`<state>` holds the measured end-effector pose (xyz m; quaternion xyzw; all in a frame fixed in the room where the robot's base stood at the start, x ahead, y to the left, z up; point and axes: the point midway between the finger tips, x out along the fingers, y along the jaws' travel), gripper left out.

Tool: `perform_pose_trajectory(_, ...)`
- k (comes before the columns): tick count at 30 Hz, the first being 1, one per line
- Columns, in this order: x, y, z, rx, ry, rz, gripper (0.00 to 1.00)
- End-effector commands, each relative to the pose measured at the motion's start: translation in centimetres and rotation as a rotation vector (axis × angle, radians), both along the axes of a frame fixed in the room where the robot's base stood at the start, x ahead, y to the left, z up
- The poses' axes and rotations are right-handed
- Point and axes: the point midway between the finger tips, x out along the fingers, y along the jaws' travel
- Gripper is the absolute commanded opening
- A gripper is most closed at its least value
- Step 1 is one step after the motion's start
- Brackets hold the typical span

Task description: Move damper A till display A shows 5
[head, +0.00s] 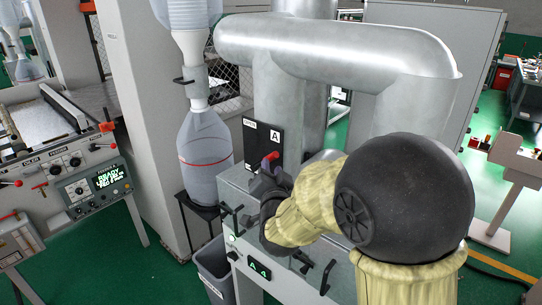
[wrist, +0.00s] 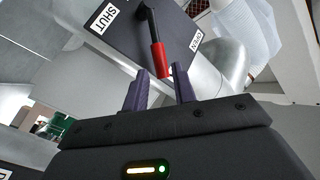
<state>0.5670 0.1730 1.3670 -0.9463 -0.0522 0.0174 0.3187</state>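Damper A (head: 262,141) is a black plate marked A on the ductwork, with a red-gripped lever (head: 271,156). In the wrist view the lever's red grip (wrist: 158,57) hangs from a dark arm on the plate (wrist: 150,38), between a SHUT label at upper left and an OPEN label at right. My gripper (wrist: 160,78) is open, its two dark fingers apart. The grip's end shows between the fingertips, with a gap on each side; I cannot tell how deep it sits. In the head view my gripper (head: 267,178) is just below the lever. Display A (head: 259,269) reads 4.
A grey cabinet front with black handles (head: 230,218) lies below my gripper. Large metal ducts (head: 340,45) rise behind. A clear plastic vessel (head: 204,150) stands left of the damper, above a grey bin (head: 215,272). A machine with a green screen (head: 108,178) is at far left.

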Motion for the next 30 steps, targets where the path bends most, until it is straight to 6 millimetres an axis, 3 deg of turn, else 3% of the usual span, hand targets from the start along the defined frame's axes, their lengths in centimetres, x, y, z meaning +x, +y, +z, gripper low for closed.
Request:
perform_pose_trajectory(9, 3.9, 0.4, 0.1, 0.0, 0.002, -0.001, 0.27)
perform_pose_trajectory(19, 4.3, 0.4, 0.0, 0.0, 0.001, -0.001, 0.27)
perform_pose_trajectory(20, 4.3, 0.4, 0.0, 0.0, 0.001, -0.001, 0.25)
perform_pose_trajectory(24, 4.3, 0.4, 0.0, 0.0, 0.001, -0.001, 0.0)
perform_pose_trajectory(30, 4.3, 0.4, 0.0, -0.001, 0.002, -0.001, 0.0)
